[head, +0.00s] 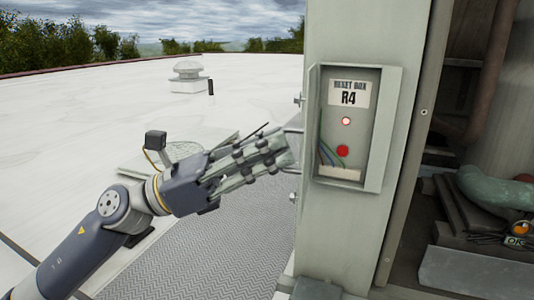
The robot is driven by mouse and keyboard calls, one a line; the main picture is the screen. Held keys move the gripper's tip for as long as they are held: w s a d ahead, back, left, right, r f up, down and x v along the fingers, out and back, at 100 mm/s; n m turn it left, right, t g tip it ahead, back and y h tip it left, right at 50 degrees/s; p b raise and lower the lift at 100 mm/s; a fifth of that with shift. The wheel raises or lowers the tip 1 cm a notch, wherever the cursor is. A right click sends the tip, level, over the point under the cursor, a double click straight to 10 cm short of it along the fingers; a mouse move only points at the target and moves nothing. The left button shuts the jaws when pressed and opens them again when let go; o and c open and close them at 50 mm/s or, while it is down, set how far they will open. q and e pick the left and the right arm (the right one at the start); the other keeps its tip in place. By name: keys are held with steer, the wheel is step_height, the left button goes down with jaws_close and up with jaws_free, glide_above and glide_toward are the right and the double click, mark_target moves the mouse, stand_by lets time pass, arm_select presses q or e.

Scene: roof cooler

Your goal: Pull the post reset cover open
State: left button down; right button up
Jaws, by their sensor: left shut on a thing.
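The reset box (325,130), labelled R4, is fixed to the front of the grey post (340,240). Its inside shows: a lit red-ringed lamp (346,121), a red button (342,151) and several coloured wires. No cover panel shows clearly across its front. My left gripper (284,152) is at the left edge of the post, level with the box. Its fingers are shut on a thin metal handle (294,130), which I take to be the cover's. The fingers hide most of what they hold. My right gripper is not in view.
Small metal fittings (299,100) stick out of the post's left side. An open cabinet with pipes and a green rounded part (495,188) is at the right. A grey ribbed walkway (215,255) and white roof lie at the left, with a vent (188,77).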

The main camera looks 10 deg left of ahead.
arm_select(q)
steer(key=shift+w+a+r+t, duration=0.25)
steer(key=shift+w+r+t, duration=0.05)
steer(key=shift+r+t, duration=0.1)
steer(key=c, duration=1.8)
jaws_free()
steer(key=shift+w+d+f, duration=0.1)
steer(key=shift+o, duration=0.2)
steer(key=shift+w+d+f, duration=0.1)
steer(key=shift+d+f, duration=0.1)
steer(key=shift+d, duration=0.05)
steer(key=shift+a+f, duration=0.1)
steer(key=v, duration=1.2)
